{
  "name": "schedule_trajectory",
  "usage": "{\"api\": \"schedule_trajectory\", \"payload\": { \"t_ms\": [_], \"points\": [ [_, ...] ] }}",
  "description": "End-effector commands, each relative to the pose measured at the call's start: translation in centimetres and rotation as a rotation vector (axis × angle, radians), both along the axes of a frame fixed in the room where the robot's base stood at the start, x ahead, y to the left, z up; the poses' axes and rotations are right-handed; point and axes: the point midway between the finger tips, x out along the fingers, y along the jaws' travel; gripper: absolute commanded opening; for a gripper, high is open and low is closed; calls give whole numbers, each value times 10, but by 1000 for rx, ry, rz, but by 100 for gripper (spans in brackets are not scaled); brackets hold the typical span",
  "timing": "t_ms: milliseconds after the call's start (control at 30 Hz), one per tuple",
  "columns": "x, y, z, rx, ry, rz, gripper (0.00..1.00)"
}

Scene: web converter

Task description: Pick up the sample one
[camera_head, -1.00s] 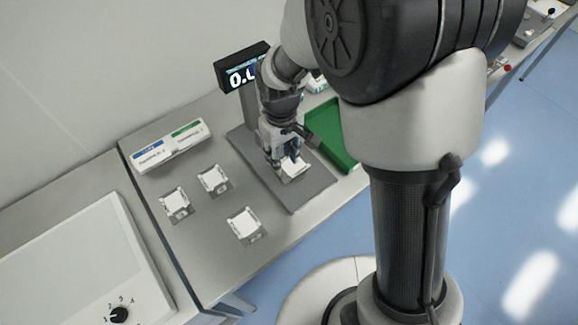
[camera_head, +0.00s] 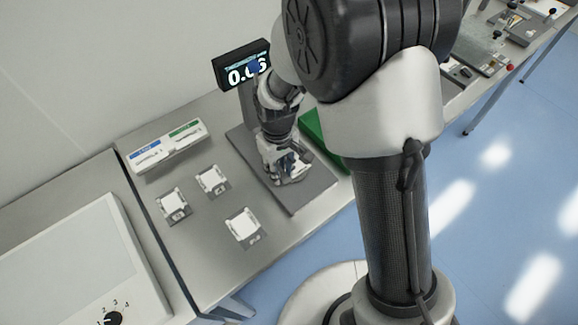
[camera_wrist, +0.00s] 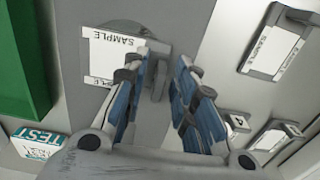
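A sample (camera_wrist: 112,52), a white plate marked SAMPLE in a grey holder, lies on the grey weighing platform (camera_head: 316,188). Its number is not legible, so I cannot tell if it is sample one. In the head view my gripper (camera_head: 286,177) is low over the platform and largely hides this sample. In the wrist view my gripper (camera_wrist: 163,90) is open, its blue-padded fingers apart. A grey upright tab of the sample (camera_wrist: 159,76) shows in or near the gap; I cannot tell if the fingers touch it.
Three other samples (camera_head: 173,203), (camera_head: 212,179), (camera_head: 243,225) lie on the table left of the platform. A white two-label box (camera_head: 167,149) stands behind them. The scale display (camera_head: 243,65) is at the back. A green tray (camera_head: 319,138) sits right of the platform.

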Motion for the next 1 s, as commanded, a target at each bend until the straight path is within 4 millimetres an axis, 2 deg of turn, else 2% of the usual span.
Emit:
{"api": "schedule_trajectory", "payload": {
  "t_ms": [333,800,1000],
  "points": [
    [0,0,0,0,0,0,0],
    [0,0,1,0,0,0,0],
    [1,0,14,1,-2,0,0]
  ]
}}
